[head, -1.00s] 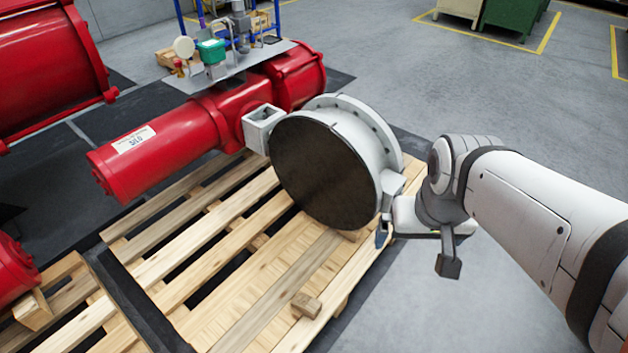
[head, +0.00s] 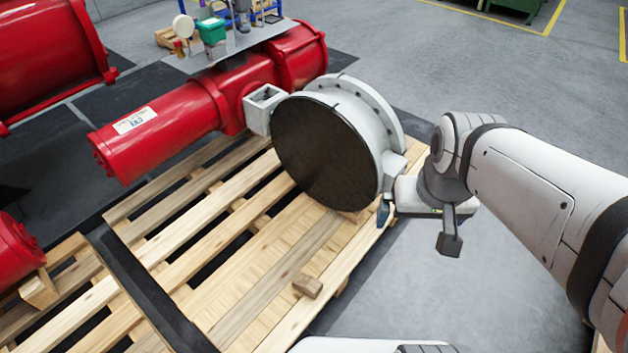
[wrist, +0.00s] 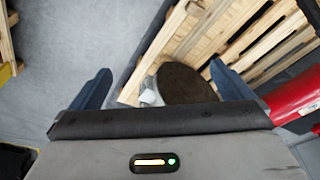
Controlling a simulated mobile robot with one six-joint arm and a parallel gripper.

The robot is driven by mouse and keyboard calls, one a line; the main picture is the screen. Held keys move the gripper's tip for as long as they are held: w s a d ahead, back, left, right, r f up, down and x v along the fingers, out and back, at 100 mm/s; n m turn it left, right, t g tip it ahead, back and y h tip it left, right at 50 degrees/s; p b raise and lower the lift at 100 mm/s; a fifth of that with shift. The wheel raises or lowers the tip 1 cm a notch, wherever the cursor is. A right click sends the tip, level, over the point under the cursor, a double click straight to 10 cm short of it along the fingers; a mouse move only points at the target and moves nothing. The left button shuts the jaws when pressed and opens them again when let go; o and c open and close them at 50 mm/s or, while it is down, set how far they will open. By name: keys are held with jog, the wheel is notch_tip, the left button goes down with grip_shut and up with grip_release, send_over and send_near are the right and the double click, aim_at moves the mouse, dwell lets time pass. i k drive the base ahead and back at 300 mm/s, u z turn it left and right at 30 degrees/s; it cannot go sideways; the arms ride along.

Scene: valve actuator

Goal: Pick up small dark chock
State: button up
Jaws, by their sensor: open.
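A small brown wooden block (head: 307,285), a little darker than the slats, lies on the near right part of the pallet (head: 262,270) in the head view. It is the only loose small block I see on the slats and looks like the chock. My gripper (head: 416,228) is open and empty, beyond and to the right of the block, off the pallet's right edge and beside the valve disc.
A large valve with a dark round disc (head: 325,153) stands on the pallet, joined to a red actuator (head: 165,135). A black strip (head: 145,285) crosses the pallet at left. Another red cylinder (head: 15,250) lies at far left.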

aim_at(312, 288)
jog(key=u, duration=0.05)
jog(key=k, duration=0.5)
jog(key=z, duration=0.9)
jog(key=i, duration=1.45)
jog(key=u, duration=1.6)
